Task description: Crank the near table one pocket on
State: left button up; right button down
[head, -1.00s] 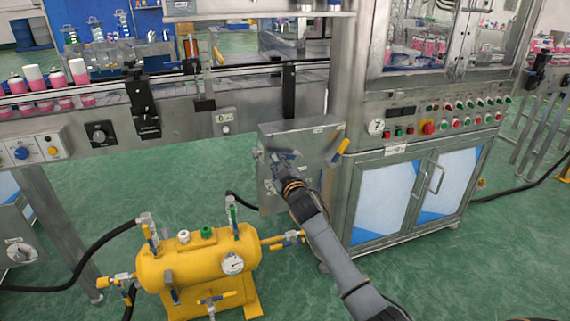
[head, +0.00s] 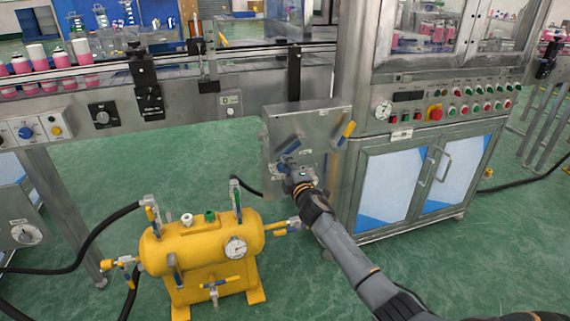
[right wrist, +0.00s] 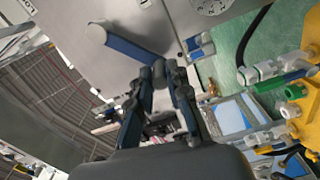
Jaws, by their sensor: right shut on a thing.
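A grey metal box (head: 318,125) hangs under the conveyor, left of the cabinet. My right gripper (head: 288,166) is at the lower middle of the box front, shut on the crank handle; the fingers hide the exact grip. In the right wrist view, a blue bar with a pale round end (right wrist: 125,45) runs along the box face towards the closed fingertips (right wrist: 168,70). A yellow lever (head: 347,131) sticks out at the box's right edge. My left gripper is not in view.
A yellow tank (head: 200,247) with valves, a gauge and black hoses stands on the floor, left of my right arm. The steel cabinet (head: 425,180) with a button panel is close on the right. Pink cans (head: 55,60) stand on the conveyor at left.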

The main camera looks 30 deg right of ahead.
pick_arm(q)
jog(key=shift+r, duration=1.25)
pick_arm(e)
jog(key=shift+s+d+f+n, duration=0.1)
jog(key=shift+d+f+n, duration=0.35)
jog(key=shift+f+n, duration=0.35)
jog(key=shift+r, duration=0.1)
jog(key=c, duration=1.3)
grip_release()
jog(key=shift+r, duration=0.1)
jog(key=v, duration=1.2)
